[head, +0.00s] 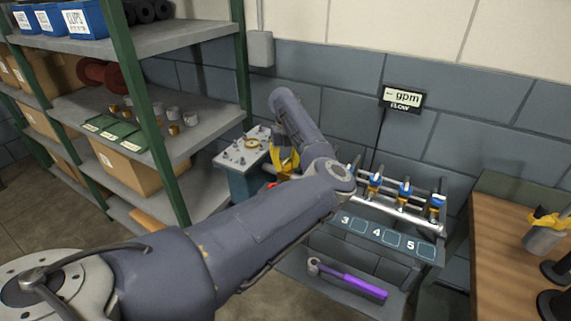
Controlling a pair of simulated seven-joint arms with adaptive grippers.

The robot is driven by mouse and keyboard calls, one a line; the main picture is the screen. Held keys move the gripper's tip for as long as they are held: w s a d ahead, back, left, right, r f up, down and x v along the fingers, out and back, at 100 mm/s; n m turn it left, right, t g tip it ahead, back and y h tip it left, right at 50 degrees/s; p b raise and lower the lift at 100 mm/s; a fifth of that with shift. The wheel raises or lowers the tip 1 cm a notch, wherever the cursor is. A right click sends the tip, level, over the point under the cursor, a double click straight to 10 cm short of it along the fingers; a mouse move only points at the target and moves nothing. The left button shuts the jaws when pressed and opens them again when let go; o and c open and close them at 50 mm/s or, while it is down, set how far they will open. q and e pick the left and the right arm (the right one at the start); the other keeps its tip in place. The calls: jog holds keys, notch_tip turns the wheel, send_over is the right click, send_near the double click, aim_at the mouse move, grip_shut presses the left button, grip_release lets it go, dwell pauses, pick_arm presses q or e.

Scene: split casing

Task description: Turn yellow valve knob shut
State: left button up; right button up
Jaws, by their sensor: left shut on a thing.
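My left arm crosses the middle of the head view and bends back at the elbow. Its gripper (284,160) points down beside the left end of the valve rack and is mostly hidden by my own arm. A yellow shape (291,163) shows at its fingers. I take it for the yellow valve knob that the gripper is shut on, but the grip itself is not clear. A small red part (271,185) shows just below. The valve rack (425,222) carries pipes and several blue-handled valves (404,192) above labels 3, 4 and 5. My right gripper is out of view.
A flow display (403,98) hangs on the wall. A purple-handled tool (350,280) lies on the rack's lower shelf. A small bench with fittings (243,148) stands left of the gripper, beside green-posted shelving (205,62). A wooden table (493,255) stands right, with a yellow-topped grey cylinder (541,238).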

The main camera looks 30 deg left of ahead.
aim_at(286, 161)
pick_arm(q)
jog(key=o, duration=1.3)
jog(key=shift+o, duration=0.2)
notch_tip(286, 161, up, 12)
